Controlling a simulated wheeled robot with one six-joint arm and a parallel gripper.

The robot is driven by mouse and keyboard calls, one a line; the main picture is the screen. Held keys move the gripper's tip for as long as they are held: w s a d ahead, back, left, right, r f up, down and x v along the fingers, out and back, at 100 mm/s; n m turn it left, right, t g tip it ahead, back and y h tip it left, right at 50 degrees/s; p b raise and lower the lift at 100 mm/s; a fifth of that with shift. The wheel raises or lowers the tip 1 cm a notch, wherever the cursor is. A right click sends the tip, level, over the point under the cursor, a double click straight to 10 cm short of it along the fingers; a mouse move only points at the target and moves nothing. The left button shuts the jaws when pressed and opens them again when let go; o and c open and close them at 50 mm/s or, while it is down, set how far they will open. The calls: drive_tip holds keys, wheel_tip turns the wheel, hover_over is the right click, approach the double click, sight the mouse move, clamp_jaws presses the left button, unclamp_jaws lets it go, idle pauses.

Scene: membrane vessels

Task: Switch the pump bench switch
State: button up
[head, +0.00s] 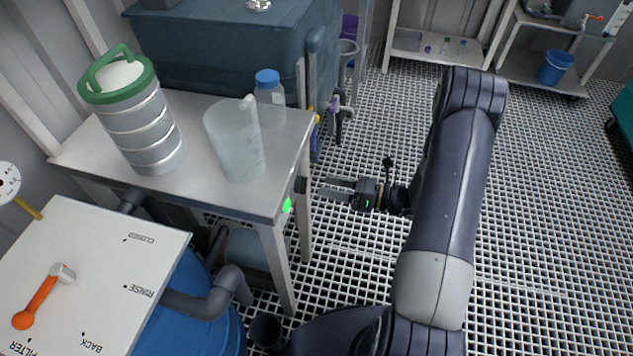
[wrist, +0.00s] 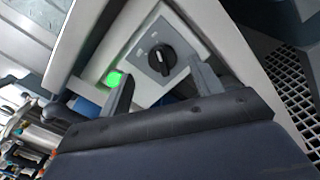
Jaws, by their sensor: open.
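The pump bench switch (wrist: 161,58) is a black rotary knob on a grey plate, set in the bench's side face. In the head view the dark knob (head: 301,185) shows edge-on at the bench's right side. A green lamp (wrist: 114,78) glows beside the switch plate; it also shows in the head view (head: 287,205). My gripper (head: 323,188) is open and empty, a short way right of the knob, pointing at it. In the wrist view my gripper's fingers (wrist: 161,70) stand apart, one on each side of the knob's line. I see no contact with the knob.
On the bench top (head: 200,195) stand a green-lidded steel canister (head: 140,120), a translucent jug (head: 235,140) and a blue-capped bottle (head: 270,95). A white panel with an orange lever (head: 40,300) is at lower left. The grating floor (head: 540,200) is clear at right.

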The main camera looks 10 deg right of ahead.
sight(301, 185)
drive_tip(key=v, duration=0.5)
drive_tip(key=shift+a, duration=0.1)
drive_tip(key=x, duration=1.1)
drive_tip(key=shift+d, duration=0.25)
